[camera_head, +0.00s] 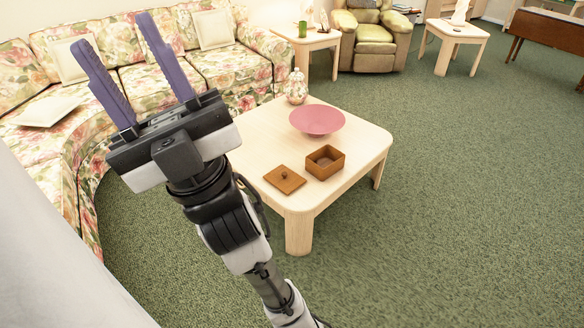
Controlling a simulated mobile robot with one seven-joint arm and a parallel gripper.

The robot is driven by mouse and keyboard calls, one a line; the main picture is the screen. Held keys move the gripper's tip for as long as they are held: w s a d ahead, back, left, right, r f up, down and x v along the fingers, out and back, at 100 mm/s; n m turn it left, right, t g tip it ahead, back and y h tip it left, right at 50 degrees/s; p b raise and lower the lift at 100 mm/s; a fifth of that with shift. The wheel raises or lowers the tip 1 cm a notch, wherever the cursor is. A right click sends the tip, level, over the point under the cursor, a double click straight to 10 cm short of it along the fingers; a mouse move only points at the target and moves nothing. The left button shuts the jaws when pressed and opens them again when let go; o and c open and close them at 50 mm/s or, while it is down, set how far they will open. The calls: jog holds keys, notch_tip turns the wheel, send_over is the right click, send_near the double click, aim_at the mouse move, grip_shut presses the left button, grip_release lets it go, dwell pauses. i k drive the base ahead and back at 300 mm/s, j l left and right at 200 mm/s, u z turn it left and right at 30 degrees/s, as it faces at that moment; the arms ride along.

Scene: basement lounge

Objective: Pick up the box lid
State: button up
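The box lid (284,179) is a flat, square brown wooden piece with a small round knob. It lies flat on the pale coffee table (262,135), near the table's front left edge. The open brown box (325,162) stands to the right of the lid, a small gap apart, and looks empty. My gripper (112,38) is raised in front of the camera at upper left, its two purple fingers wide apart with nothing between them. It is away from the lid, to the left in the picture.
A pink bowl (317,120) and a patterned jar (297,87) stand farther back on the coffee table. A floral sofa (226,67) curves along the left and back. Side tables and a green armchair (373,36) are behind. Green carpet at right and front is clear.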

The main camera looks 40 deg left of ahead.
aim_at(282, 178)
jog(key=i+j+z, duration=0.35)
jog(key=i+j, duration=0.4)
jog(key=i, duration=0.15)
jog(key=i+j+z, duration=0.1)
jog(key=j, duration=0.2)
jog(key=i+j+z, duration=0.1)
jog(key=j, duration=0.25)
jog(key=i+j, duration=0.15)
jog(key=j, duration=0.2)
jog(key=j+z, duration=0.35)
jog(key=j, duration=1.2)
jog(key=k, duration=0.05)
